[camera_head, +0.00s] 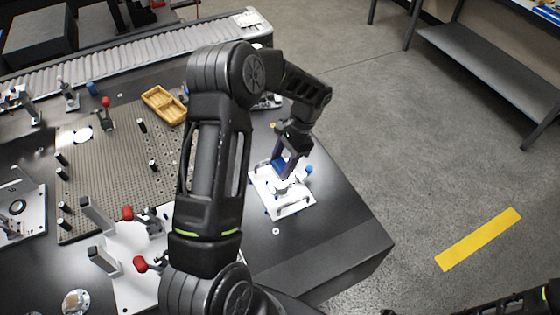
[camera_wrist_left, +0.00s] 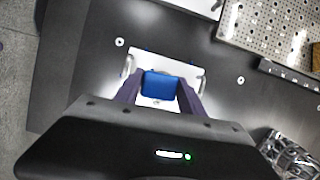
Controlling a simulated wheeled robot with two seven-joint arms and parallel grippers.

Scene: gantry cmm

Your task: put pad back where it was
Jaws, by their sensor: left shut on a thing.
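My left gripper (camera_head: 285,172) reaches down over the right part of the dark table and is shut on a blue pad (camera_wrist_left: 158,85). The pad sits between the two fingers in the left wrist view, and part of it shows in the head view (camera_head: 278,165). Below it is a white fixture plate (camera_head: 293,209) with a blue-topped post (camera_head: 309,169) at its right. In the wrist view the plate (camera_wrist_left: 196,76) lies beyond the pad. I cannot tell whether the pad touches the plate.
A perforated plate (camera_head: 115,165) with small posts and a yellow tray (camera_head: 163,104) lies left of my arm. Red-handled clamps (camera_head: 128,212) stand at the front left. A roller conveyor (camera_head: 130,47) runs behind. Bare table (camera_head: 325,245) lies right of the fixture.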

